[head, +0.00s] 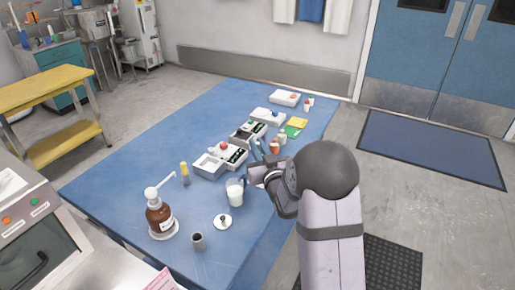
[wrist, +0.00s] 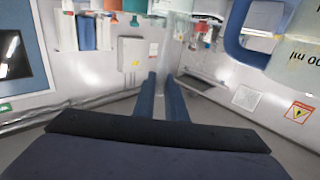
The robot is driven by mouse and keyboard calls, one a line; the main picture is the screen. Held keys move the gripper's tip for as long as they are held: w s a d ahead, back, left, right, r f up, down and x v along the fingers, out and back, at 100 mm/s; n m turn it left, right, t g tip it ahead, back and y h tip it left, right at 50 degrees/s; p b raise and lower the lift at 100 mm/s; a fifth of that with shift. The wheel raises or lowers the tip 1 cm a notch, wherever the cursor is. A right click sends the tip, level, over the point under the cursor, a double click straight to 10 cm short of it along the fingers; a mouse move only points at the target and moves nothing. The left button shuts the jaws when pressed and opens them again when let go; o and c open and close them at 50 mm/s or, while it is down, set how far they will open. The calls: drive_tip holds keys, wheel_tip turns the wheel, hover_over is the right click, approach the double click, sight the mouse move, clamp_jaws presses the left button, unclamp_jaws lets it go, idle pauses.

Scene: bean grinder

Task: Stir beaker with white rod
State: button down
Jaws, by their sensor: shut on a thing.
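The clear beaker (head: 234,194) stands on the blue table with white contents in its lower part. In the wrist view a large clear vessel with ml print (wrist: 298,62) and a blue handle (wrist: 240,40) fills the upper right and appears upside down. My gripper (wrist: 164,74) has its two blue fingers close together, apart from this vessel. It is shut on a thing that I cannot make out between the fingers. In the head view my gripper is just right of the beaker, partly hidden by my arm. I cannot pick out the white rod.
A brown pump bottle (head: 159,216), a small grey cup (head: 198,241) and a white dish with a dark knob (head: 222,221) stand at the front. A yellow-topped bottle (head: 185,173) is left of the beaker. White trays (head: 208,166) and several small items line the right. The table's left is clear.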

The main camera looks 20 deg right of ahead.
drive_tip(key=shift+r+p, duration=0.95)
drive_tip(key=shift+r, duration=0.7)
drive_tip(key=shift+r+p, duration=1.55)
drive_tip(key=shift+r, duration=1)
drive_tip(key=shift+a, duration=0.1)
